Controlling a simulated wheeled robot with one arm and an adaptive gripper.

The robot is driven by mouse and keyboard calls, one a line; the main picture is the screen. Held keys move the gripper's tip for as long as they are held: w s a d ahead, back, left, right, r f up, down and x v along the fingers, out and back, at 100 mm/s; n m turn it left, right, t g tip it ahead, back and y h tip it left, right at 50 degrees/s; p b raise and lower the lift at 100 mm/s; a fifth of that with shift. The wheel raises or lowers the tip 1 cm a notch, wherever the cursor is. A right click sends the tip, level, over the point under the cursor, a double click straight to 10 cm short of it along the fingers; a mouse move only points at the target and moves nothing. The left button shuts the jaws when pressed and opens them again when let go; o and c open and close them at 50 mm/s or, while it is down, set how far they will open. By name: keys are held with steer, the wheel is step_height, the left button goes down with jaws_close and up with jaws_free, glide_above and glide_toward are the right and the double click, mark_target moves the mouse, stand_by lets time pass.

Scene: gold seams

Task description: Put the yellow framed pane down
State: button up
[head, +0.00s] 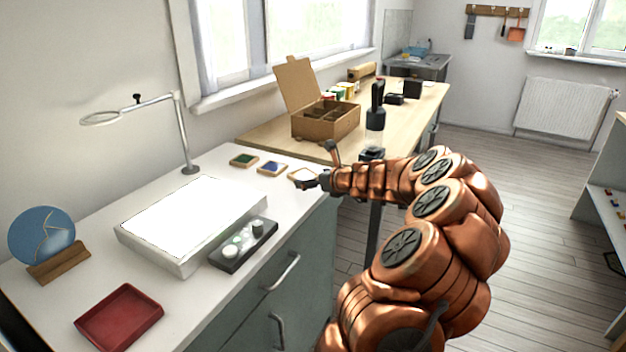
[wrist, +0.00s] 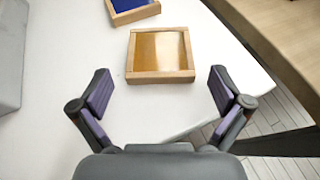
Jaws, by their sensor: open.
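The yellow framed pane (wrist: 160,56), an amber glass square in a light wood frame, lies flat on the white worktop in the wrist view. In the head view the pane (head: 302,174) shows near the worktop's right corner, partly hidden by my gripper. My gripper (wrist: 160,92) is open and empty, its two purple-padded fingers apart on either side, with the pane beyond the fingertips and not touching them. In the head view my gripper (head: 318,172) is at the pane. The blue framed pane (head: 272,168) lies beside it to the left and also shows in the wrist view (wrist: 131,6).
A green framed pane (head: 243,160) lies further left. The worktop also holds a light box (head: 192,222), a black tray with jars (head: 243,246), a red tray (head: 118,318) and a blue plate on a stand (head: 42,236). A wooden table (head: 262,134) stands behind with a cardboard box (head: 325,122).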

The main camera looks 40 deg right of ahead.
steer(key=p+v, duration=0.1)
steer(key=v, duration=1.1)
stand_by(0.6)
